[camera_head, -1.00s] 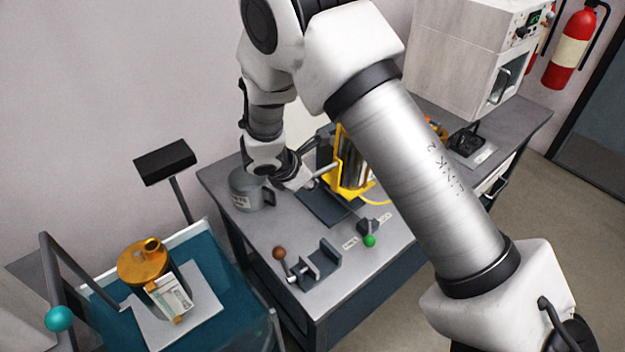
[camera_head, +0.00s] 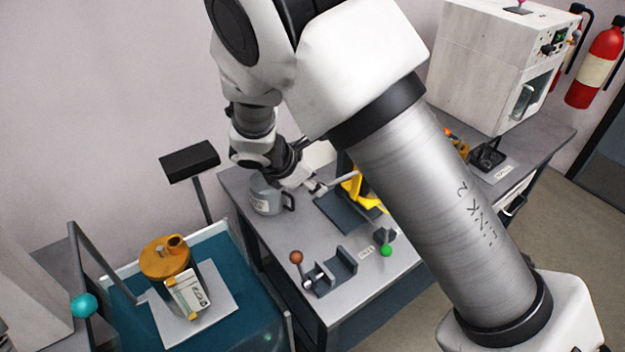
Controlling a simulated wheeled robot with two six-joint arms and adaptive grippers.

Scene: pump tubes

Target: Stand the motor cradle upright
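The yellow motor cradle (camera_head: 362,190) is on the grey table beside a dark flat plate (camera_head: 340,212). Most of it is hidden behind my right arm, so I cannot tell whether it stands upright or is tilted. A thin grey bar (camera_head: 343,179) reaches from its left side toward my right gripper (camera_head: 316,187). The gripper is low over the table, just left of the cradle and right of the grey mug. Its fingers are too small to show whether they are open or touch the bar. My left gripper is out of view.
A grey mug (camera_head: 268,196) stands left of the gripper. A dark clamp (camera_head: 331,272) and a green-knobbed lever (camera_head: 386,250) are in front. An orange-topped pump (camera_head: 168,262) sits on a white plate in the teal tray (camera_head: 262,333). A white cabinet (camera_head: 487,70) stands behind right.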

